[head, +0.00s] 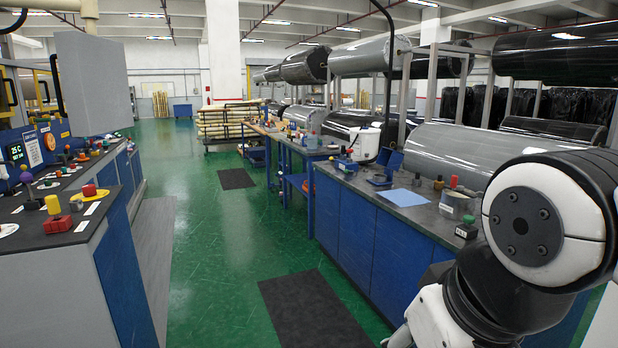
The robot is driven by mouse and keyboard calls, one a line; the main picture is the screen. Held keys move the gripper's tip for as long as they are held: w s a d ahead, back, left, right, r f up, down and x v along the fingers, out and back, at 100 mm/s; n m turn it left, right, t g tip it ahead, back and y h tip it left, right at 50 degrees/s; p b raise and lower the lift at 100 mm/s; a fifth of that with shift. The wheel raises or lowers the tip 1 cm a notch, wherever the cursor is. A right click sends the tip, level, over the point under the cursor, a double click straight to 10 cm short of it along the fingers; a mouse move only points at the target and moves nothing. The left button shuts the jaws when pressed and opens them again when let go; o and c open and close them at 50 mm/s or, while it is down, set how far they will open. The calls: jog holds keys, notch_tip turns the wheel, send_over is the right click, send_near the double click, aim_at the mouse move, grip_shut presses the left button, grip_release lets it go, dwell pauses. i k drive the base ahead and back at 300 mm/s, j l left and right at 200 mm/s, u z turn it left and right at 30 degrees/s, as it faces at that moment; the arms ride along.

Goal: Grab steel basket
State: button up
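I cannot make out a steel basket for certain in the head view. A small grey round container (455,205) stands near the right end of the dark worktop on the right; it is too small to tell whether it is a basket. My arm fills the lower right corner and hides part of that counter.
The right blue counter (345,222) also bears a white bucket (364,144), a light blue sheet (403,197) and small knobbed items. A control desk (120,245) stands at left. The green floor (217,250) between them is clear except for flat dark mats (312,315).

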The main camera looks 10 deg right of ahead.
aim_at(416, 182)
jog(key=i+j+u, duration=0.1)
jog(key=i, duration=1)
jog(key=i+j+z, duration=0.1)
jog(key=i, duration=0.55)
jog(key=i+j, duration=0.1)
jog(key=i, duration=0.5)
jog(key=i+z, duration=0.35)
jog(key=i, duration=1.45)
jog(key=i+j+z, duration=0.2)
jog(key=i, duration=0.2)
jog(key=i+z, duration=0.2)
jog(key=i, duration=0.25)
jog(key=i+z, duration=0.25)
jog(key=z, duration=0.25)
jog(key=i+z, duration=0.2)
jog(key=z, duration=0.3)
jog(key=i+j+z, duration=0.2)
jog(key=z, duration=0.3)
jog(key=i+j+z, duration=0.2)
jog(key=z, duration=0.3)
